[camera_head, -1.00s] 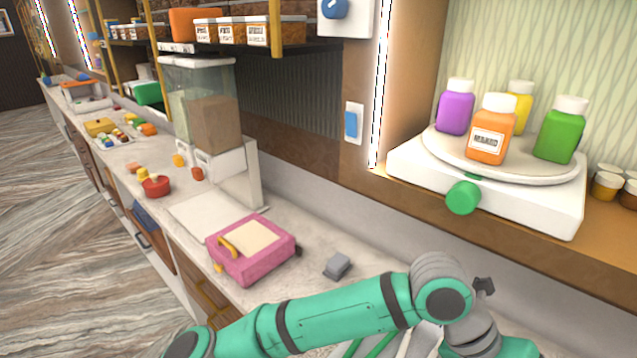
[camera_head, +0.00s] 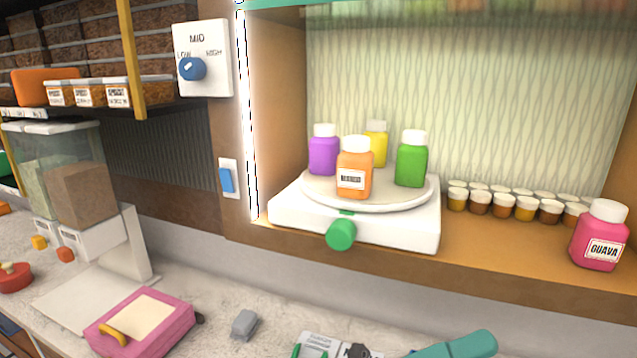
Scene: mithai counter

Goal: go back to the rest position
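Only a short green piece of my arm (camera_head: 455,346) shows at the bottom edge of the head view, right of centre. My gripper is not clearly visible, so its fingers and anything in them cannot be seen. The task names no object.
A wooden shelf (camera_head: 495,245) holds a white turntable (camera_head: 290,222) with several bottles, small jars (camera_head: 500,205) and a pink guava bottle (camera_head: 600,235). On the counter below are a pink box (camera_head: 140,325), a small grey block (camera_head: 244,324) and a clear dispenser (camera_head: 75,185).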

